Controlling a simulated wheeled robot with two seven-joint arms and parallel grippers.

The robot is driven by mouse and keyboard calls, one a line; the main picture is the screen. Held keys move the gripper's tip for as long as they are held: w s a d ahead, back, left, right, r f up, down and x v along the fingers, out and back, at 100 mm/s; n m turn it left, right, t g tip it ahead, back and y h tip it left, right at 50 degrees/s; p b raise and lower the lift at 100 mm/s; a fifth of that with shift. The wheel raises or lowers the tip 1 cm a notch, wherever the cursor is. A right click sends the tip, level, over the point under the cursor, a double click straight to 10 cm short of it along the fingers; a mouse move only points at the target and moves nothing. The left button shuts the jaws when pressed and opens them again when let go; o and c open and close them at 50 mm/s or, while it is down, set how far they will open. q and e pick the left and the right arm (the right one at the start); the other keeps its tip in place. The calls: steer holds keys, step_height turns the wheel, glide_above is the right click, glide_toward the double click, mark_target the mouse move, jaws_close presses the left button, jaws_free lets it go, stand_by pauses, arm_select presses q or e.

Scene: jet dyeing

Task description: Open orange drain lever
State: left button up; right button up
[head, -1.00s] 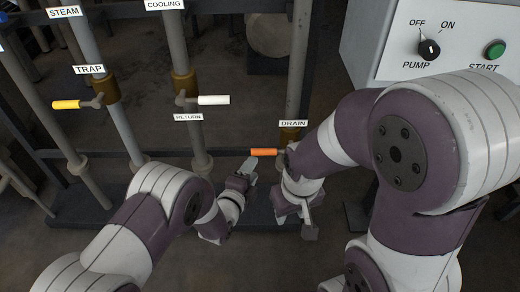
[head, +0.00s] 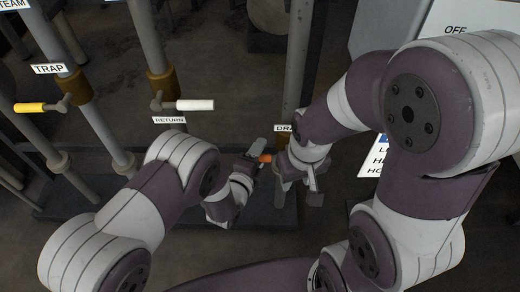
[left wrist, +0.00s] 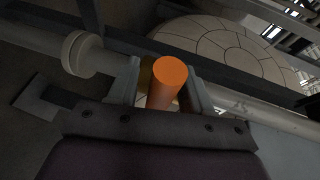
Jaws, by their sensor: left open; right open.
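The orange drain lever (head: 265,158) sits low on the drain pipe, at centre in the head view, and only a short part shows. In the left wrist view, its round end (left wrist: 170,70) points at the camera, between the two fingers. My left gripper (head: 258,152) is open around the lever's end; I cannot tell whether the fingers touch it. My right gripper (head: 300,190) is open and empty, hanging just right of the lever. The DRAIN label (head: 284,128) is partly covered by my right arm.
The yellow trap lever (head: 30,107) and white return lever (head: 195,105) stick out from pipes on the left. The control panel (head: 440,25) stands at upper right, mostly hidden by my right arm. A dark base plate (head: 270,212) lies below the pipes.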

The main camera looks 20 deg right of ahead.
arm_select(q)
jaws_close()
steer(key=shift+f, duration=0.15)
steer(key=s+d+f+n+t+h+b, duration=0.1)
steer(key=d+f+n+t+b, duration=0.5)
steer(key=n+b, duration=0.8)
steer(key=shift+s+d+f+n+t, duration=0.4)
steer(key=shift+s+d+f+n, duration=0.25)
steer(key=shift+n, duration=1.05)
steer(key=shift+w+a, duration=0.1)
